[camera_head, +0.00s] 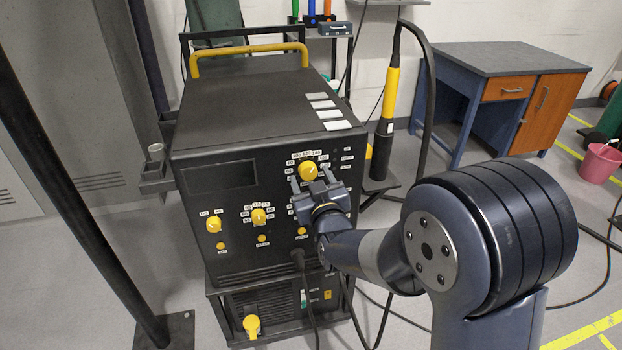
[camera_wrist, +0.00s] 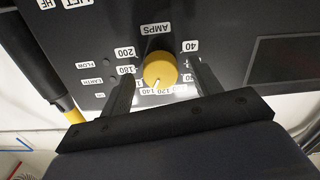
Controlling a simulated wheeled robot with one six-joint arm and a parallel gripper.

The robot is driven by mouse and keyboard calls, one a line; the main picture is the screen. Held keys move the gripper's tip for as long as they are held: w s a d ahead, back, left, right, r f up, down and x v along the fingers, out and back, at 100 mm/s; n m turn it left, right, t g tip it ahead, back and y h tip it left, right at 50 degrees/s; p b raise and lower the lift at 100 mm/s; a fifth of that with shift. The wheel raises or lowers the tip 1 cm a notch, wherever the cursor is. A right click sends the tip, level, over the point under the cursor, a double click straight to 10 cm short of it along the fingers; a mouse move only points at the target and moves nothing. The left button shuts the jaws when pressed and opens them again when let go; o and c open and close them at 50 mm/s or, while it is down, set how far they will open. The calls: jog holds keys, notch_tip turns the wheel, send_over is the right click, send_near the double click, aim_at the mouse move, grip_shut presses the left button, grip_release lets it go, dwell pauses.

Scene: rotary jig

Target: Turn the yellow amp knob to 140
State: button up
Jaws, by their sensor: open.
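In the head view the knob (camera_head: 308,171) is the upper right one on the panel. My gripper (camera_wrist: 164,88) is open, with one finger on each side of the knob and visible gaps between. In the head view my gripper (camera_head: 312,179) is just in front of and below the knob, hiding part of the panel.
Other yellow knobs (camera_head: 259,216) (camera_head: 214,225) are on the panel to the left. A dark display (camera_head: 218,173) is at upper left. A yellow-and-black torch (camera_head: 388,100) with a cable stands right of the machine. A cable hangs from the lower panel.

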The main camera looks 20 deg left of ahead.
jog(key=v, duration=1)
jog(key=shift+s, duration=0.2)
jog(key=x, duration=1)
jog(key=shift+w, duration=0.25)
jog(key=shift+w+a+r+p, duration=0.1)
jog(key=shift+w+a+p, duration=0.1)
jog(key=shift+p, duration=0.1)
jog(key=shift+m+p, duration=0.3)
jog(key=shift+f+b, duration=0.2)
jog(key=shift+b, duration=0.2)
